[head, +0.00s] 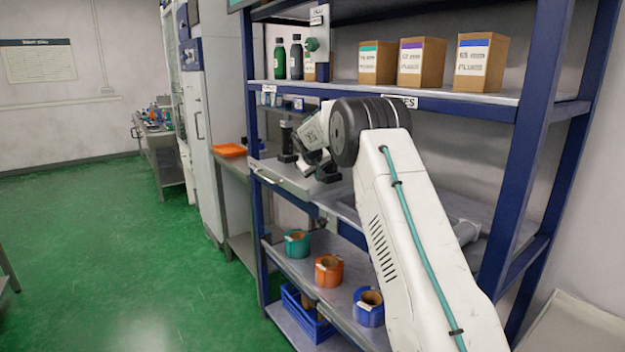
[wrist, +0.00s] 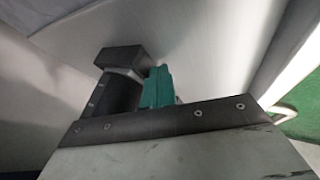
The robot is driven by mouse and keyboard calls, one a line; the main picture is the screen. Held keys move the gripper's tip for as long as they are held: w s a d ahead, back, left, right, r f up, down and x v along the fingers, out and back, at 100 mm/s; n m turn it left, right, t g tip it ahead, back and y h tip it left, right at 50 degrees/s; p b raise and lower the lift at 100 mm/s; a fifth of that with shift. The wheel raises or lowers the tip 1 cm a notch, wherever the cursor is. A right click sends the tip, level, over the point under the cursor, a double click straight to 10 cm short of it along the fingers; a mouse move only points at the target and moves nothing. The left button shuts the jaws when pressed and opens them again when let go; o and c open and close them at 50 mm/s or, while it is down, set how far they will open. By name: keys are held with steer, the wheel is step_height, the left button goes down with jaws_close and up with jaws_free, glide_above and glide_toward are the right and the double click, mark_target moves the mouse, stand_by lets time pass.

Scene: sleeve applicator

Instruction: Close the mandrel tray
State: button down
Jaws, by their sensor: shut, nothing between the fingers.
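The mandrel tray (head: 297,184) is a light grey drawer on the middle level of the blue rack. Its front carries a bar handle (head: 265,177) and appears to stand out past the rack's front edge; how far is hard to judge. My gripper (head: 328,174) is low over the tray's right part, shut and empty. I cannot tell whether it touches the tray. A dark upright piece (head: 287,141) stands at the tray's back left. In the wrist view, a dark block (wrist: 122,62) and a teal piece (wrist: 157,87) show against pale surfaces, with a pale bar at right.
The upper shelf (head: 350,94) holds bottles (head: 280,59) and cartons (head: 421,62) above my arm. The lower shelf holds teal (head: 297,244), orange (head: 329,271) and blue (head: 369,309) rolls. Rack posts (head: 541,130) stand close right of my arm. Green floor at left is clear.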

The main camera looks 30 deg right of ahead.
steer(key=d, duration=0.2)
steer(key=shift+w+d, duration=0.1)
steer(key=shift+d, duration=0.6)
steer(key=shift+d+r, duration=0.1)
steer(key=shift+d, duration=0.05)
